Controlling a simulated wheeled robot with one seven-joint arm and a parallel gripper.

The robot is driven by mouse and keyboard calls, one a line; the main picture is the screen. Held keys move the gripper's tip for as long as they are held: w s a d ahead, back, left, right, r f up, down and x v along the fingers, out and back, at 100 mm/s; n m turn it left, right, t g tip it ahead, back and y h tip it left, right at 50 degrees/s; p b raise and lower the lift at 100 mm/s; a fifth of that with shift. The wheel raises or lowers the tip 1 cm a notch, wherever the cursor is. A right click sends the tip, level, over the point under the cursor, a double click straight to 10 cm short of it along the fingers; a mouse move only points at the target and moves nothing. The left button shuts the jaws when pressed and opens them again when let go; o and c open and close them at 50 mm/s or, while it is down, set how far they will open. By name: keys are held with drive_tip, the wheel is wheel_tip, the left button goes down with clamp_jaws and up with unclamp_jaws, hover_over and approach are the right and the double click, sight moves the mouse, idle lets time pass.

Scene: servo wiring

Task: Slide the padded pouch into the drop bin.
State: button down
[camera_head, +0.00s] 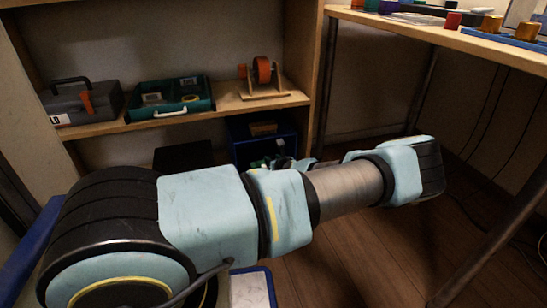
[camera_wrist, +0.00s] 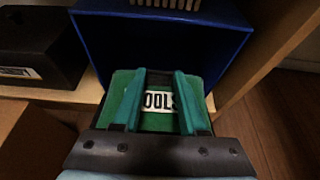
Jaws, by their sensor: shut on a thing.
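The green padded pouch (camera_wrist: 157,122) has a white label whose visible letters read "OOLS". My gripper (camera_wrist: 160,78) is shut on it, with one teal finger at each side of the label. The blue drop bin (camera_wrist: 228,40) lies straight ahead in the wrist view, its open front facing me and its inside dark. The pouch's far end is at the bin's mouth; I cannot tell how far it reaches inside. In the head view the bin (camera_head: 239,132) stands under the shelf, and my arm hides most of the gripper and pouch.
A ribbed tan object (camera_wrist: 168,4) sits at the top of the bin. A black box (camera_wrist: 35,45) stands left of the bin, and a wooden upright (camera_wrist: 262,70) stands close on its right. The shelf above holds a grey toolbox (camera_head: 82,103), a green tray (camera_head: 170,98) and an orange reel (camera_head: 262,70).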

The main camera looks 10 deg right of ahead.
drive_tip(key=shift+f+b, duration=1.2)
drive_tip(key=shift+f, duration=1)
drive_tip(key=shift+c, duration=1.8)
unclamp_jaws()
